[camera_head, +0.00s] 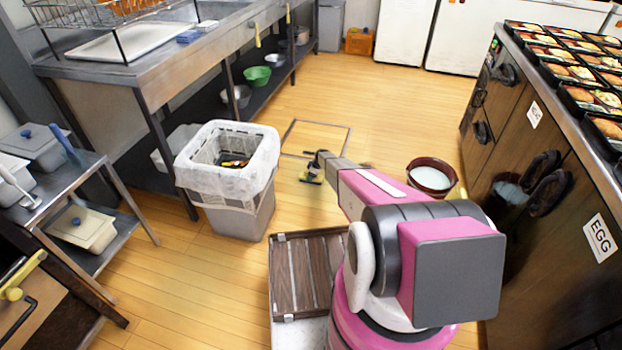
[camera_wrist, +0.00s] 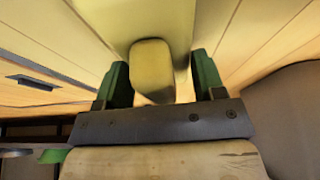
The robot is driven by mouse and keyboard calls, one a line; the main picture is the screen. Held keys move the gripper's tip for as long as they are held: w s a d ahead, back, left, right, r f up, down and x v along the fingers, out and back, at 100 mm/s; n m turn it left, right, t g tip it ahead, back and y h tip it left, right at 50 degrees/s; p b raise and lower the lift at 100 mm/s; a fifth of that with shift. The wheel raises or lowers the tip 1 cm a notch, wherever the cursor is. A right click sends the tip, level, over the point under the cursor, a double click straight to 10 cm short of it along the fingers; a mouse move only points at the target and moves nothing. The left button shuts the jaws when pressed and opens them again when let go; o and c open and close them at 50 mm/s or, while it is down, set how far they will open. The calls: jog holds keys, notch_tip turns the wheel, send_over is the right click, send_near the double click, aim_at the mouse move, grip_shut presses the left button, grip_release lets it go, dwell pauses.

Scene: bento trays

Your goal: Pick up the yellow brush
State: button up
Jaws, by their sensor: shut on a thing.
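The yellow brush (camera_wrist: 152,66) is between the two green fingertips of my gripper (camera_wrist: 160,82) in the wrist view. My gripper is shut on it. A broader pale yellow part runs behind it to the top edge. In the head view, my gripper (camera_head: 317,163) is low over the wooden floor, beyond my arm, with a small yellowish part of the brush (camera_head: 311,180) at its tip. I cannot tell whether the brush touches the floor.
A lined bin (camera_head: 243,214) stands left of my gripper. A brown bucket (camera_head: 446,165) is to the right, beside the counter (camera_head: 500,120) with bento trays. A steel sink bench (camera_head: 150,70) is on the left. Open floor (camera_head: 400,110) lies beyond.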

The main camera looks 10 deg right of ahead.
notch_tip(320, 180, up, 5)
jog(key=shift+f, duration=0.15)
jog(key=s+a+r, duration=0.6)
jog(key=a, duration=0.4)
jog(key=shift+r, duration=0.2)
